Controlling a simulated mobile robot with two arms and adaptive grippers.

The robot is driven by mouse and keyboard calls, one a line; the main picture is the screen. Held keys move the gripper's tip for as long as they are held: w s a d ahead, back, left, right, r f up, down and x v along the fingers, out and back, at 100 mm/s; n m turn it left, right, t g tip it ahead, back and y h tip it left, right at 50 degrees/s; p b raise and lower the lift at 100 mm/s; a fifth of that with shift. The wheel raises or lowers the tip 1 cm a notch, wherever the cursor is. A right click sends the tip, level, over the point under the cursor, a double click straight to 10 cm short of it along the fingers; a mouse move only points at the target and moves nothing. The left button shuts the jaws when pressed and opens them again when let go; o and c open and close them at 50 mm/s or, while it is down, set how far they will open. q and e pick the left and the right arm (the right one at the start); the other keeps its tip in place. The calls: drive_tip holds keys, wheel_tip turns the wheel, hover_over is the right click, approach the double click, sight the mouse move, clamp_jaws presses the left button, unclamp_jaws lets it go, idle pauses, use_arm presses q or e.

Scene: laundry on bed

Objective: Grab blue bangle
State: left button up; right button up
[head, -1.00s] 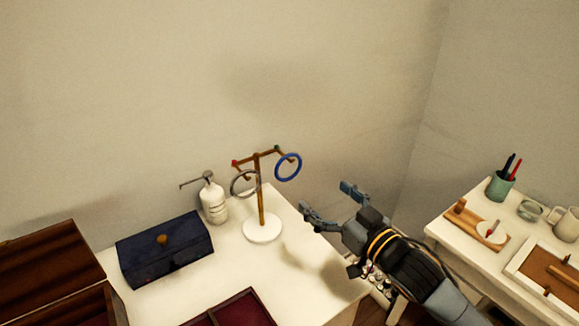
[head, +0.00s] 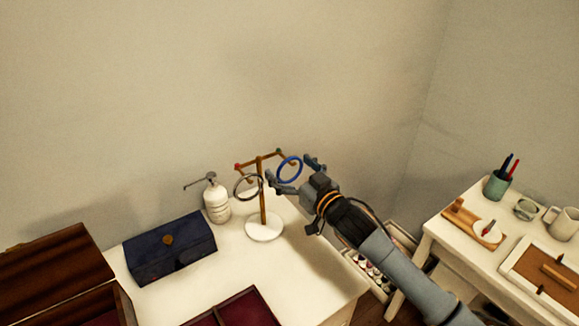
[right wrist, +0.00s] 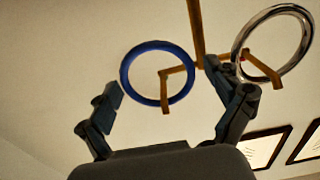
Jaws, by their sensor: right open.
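The blue bangle (head: 290,169) hangs on the right arm of a wooden stand (head: 262,200) with a round white base. In the right wrist view the blue bangle (right wrist: 127,84) shows as a full ring ahead of the fingers, with the wooden arm of the stand across it. My right gripper (head: 296,172) is open, its two fingers on either side of the bangle in the head view; in the wrist view its gap (right wrist: 165,105) lies below and around the ring's lower part. I cannot tell whether the fingers touch it. My left gripper is not in view.
A silver bangle (head: 236,188) hangs on the stand's left arm, close to one finger in the wrist view. A white pump bottle (head: 217,204), a dark blue box (head: 170,262) and an open wooden box (head: 58,262) stand to the left. A side table (head: 450,236) is at right.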

drive_tip(key=c, duration=1.1)
drive_tip(key=shift+o, duration=0.2)
